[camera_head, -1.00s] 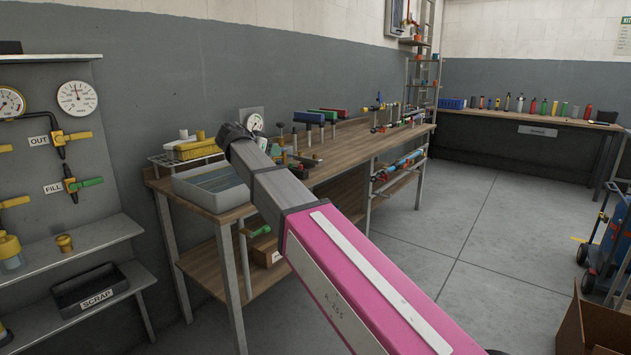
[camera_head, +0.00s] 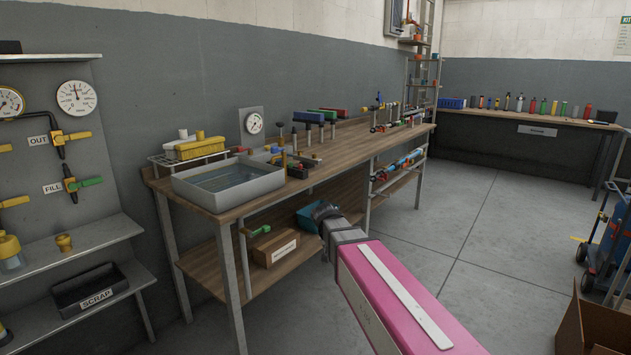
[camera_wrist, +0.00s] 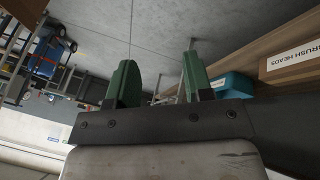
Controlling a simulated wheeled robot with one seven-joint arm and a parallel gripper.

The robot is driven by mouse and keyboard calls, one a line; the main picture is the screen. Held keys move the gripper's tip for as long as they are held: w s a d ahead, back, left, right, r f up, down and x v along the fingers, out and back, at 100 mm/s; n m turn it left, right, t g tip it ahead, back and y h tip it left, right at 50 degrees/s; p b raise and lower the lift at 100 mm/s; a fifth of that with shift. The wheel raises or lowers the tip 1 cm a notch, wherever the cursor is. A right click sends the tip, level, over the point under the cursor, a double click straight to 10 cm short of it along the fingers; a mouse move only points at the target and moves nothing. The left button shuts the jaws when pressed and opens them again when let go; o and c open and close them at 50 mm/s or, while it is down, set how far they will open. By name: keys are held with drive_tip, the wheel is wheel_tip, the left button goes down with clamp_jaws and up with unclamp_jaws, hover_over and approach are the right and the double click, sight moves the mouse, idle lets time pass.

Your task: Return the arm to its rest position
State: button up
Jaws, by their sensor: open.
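My arm, with a pink cover, reaches from the lower right of the head view toward the front of the long wooden workbench (camera_head: 330,160). Its dark end is beside the bench's lower shelf, below the bench top. In the wrist view my gripper (camera_wrist: 158,85) shows two green fingers spread apart with nothing between them. Grey floor shows beyond the fingers. In the head view the fingertips cannot be made out.
A teal bin (camera_head: 308,218) and a cardboard box (camera_head: 276,247) sit on the lower shelf close to my gripper. A grey water tray (camera_head: 228,187) stands on the bench top. A blue trolley (camera_head: 610,240) and open carton (camera_head: 592,325) are at right. The middle floor is clear.

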drive_tip(key=s+d+f+n+g+y, duration=0.1)
drive_tip(key=s+d+f+y, duration=0.1)
drive_tip(key=s+d+f, duration=0.3)
drive_tip(key=s+d+f+n+g+y, duration=0.1)
drive_tip(key=s+d+f+g+y, duration=0.1)
drive_tip(key=s+d+f, duration=0.3)
drive_tip(key=s+f, duration=0.3)
drive_tip(key=s, duration=0.3)
drive_tip(key=shift+f, duration=0.25)
